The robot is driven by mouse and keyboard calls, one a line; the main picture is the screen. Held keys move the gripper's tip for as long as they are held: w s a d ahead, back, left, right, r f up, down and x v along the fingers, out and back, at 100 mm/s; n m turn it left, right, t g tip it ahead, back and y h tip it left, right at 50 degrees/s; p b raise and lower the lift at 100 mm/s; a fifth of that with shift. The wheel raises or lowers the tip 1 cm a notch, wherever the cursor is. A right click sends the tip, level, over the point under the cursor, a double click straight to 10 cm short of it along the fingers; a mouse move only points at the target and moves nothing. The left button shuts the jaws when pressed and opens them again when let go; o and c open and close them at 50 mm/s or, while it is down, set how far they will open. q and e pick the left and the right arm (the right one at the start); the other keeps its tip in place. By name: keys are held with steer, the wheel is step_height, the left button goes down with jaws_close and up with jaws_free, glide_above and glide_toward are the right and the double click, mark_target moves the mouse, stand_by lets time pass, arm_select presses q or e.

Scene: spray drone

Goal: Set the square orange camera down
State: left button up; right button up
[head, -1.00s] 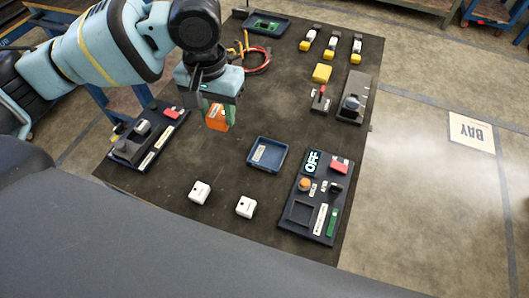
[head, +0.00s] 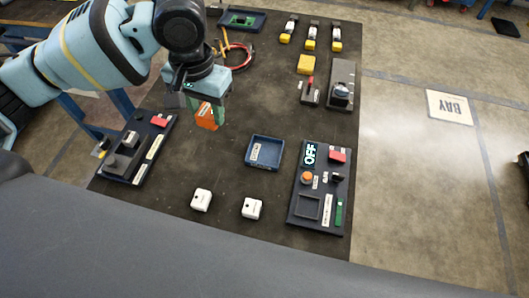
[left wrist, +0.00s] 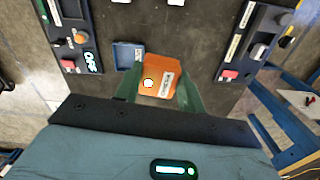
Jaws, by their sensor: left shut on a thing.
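The square orange camera (head: 207,117) is between the fingers of my left gripper (head: 207,108), which is shut on it. It hangs over the dark table, left of the blue tray and beyond the white blocks. In the left wrist view the camera (left wrist: 160,78) shows its orange face with a round white spot and a pale label, between the two green fingers (left wrist: 157,92). The gap between camera and table top is hard to judge. My right gripper is not in view.
Two white blocks (head: 202,200) stand near the front edge. A panel (head: 291,214) with an OFF display is at front right, another panel (head: 109,172) at left. Bare table (head: 255,105) lies around the camera.

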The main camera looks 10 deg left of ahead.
arm_select(q)
steer(key=d+f+n+b, duration=0.3)
steer(key=d+f+n, duration=0.3)
steer(key=n, duration=0.5)
steer(key=s+d+f+n+b, duration=0.1)
steer(key=d+f+n+b, duration=0.2)
steer(key=d+f+n, duration=0.3)
steer(key=s+d+f+n+b, duration=0.1)
steer(key=d+f+n+b, duration=0.3)
steer(key=n, duration=1.2)
steer(key=shift+d+f, duration=0.75)
steer(key=shift+d, duration=0.2)
steer(key=shift+d+f, duration=0.7)
steer(key=shift+d, duration=0.25)
steer(key=b, duration=0.2)
glide_above(266, 152)
steer(key=shift+s+d+f, duration=0.25)
steer(key=shift+s+f, duration=0.1)
steer(key=shift+f, duration=0.4)
steer(key=shift+w+a, duration=0.2)
steer(key=shift+w, duration=0.05)
steer(key=shift+w+a, duration=0.1)
steer(key=shift+f, duration=0.1)
